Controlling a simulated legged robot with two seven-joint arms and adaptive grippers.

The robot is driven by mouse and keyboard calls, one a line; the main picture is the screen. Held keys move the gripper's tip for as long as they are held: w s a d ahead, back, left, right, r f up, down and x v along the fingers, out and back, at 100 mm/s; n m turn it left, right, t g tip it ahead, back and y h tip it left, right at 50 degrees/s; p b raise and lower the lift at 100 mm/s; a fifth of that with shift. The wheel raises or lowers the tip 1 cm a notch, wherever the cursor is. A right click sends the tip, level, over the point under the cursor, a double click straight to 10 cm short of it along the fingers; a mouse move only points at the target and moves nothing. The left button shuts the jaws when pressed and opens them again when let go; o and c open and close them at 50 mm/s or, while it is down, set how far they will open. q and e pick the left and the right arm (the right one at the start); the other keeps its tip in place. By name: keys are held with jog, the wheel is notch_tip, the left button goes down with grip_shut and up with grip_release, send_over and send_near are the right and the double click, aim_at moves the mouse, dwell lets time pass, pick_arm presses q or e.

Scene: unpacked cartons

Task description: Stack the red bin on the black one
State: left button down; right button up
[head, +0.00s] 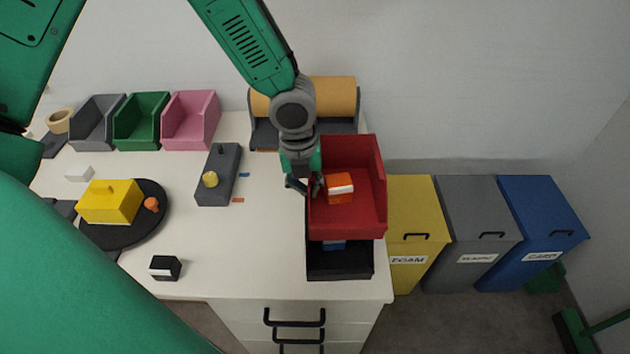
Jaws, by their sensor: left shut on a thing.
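The red bin (362,212) is in the head view, at the right side of the white table. An orange box with a white band (340,188) lies inside it. My left gripper (309,190) is shut on the red bin's left wall. The black bin (340,264) is at the table's front right, below the red bin in the picture. A small blue thing (334,244) shows in it; the red bin hides its rear part. I cannot tell whether the two bins touch. My right gripper is not in view.
Grey, green and pink bins (190,122) stand at the back left. A brown roll (330,95) on a holder is behind the red bin. A yellow box (110,202) sits on a black turntable. The table's middle front is mostly clear. Yellow, grey and blue waste bins stand right of the table.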

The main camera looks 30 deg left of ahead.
pick_arm(q)
jog(key=shift+s+a+f+b, duration=0.1)
jog(key=shift+a+f+b, duration=0.05)
jog(key=shift+f+b, duration=0.2)
jog(key=shift+f, duration=0.45)
jog(key=shift+w+d, duration=0.2)
jog(key=shift+d, duration=0.1)
jog(key=a+f, duration=0.1)
jog(key=a, duration=0.1)
jog(key=shift+s+a+f, duration=0.1)
jog(key=shift+a+f, duration=0.25)
jog(key=c, duration=1.6)
grip_release()
jog(key=shift+d, duration=0.15)
jog(key=shift+o, duration=1)
jog(key=shift+d+r, duration=0.1)
jog(key=shift+d, duration=0.25)
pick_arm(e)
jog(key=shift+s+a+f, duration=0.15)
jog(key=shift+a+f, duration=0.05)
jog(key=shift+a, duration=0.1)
